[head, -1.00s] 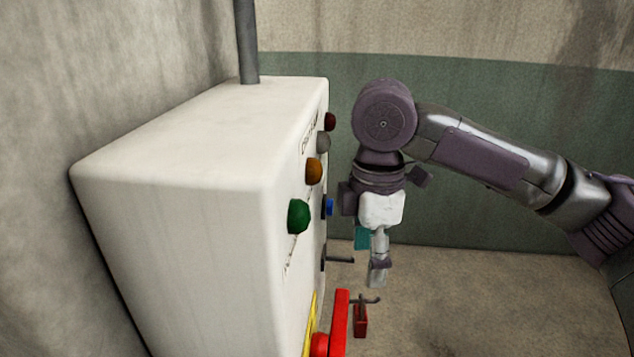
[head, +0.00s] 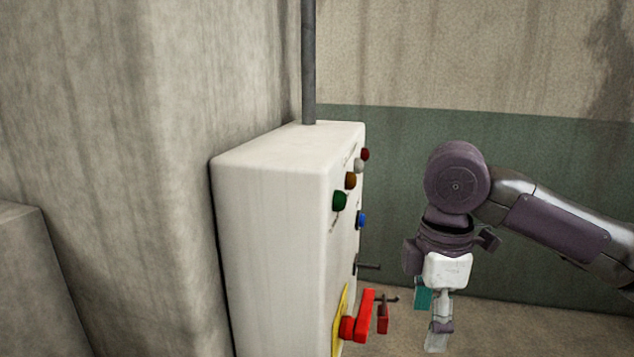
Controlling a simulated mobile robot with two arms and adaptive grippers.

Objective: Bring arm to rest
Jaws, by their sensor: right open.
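My right arm comes in from the right in the head view and bends down at a round purple joint. My right gripper (head: 436,318) hangs below it, pointing down, open, with nothing seen between its fingers. It is apart from the white control box (head: 275,200), to the right of its button face. My left gripper is not in view.
The box carries green (head: 340,201), orange, grey, red and blue knobs, and a red lever (head: 363,316) on a yellow plate. Small hooks stick out, one with a red tag (head: 383,318). A grey pipe (head: 308,65) rises from the box. Open floor lies right of it.

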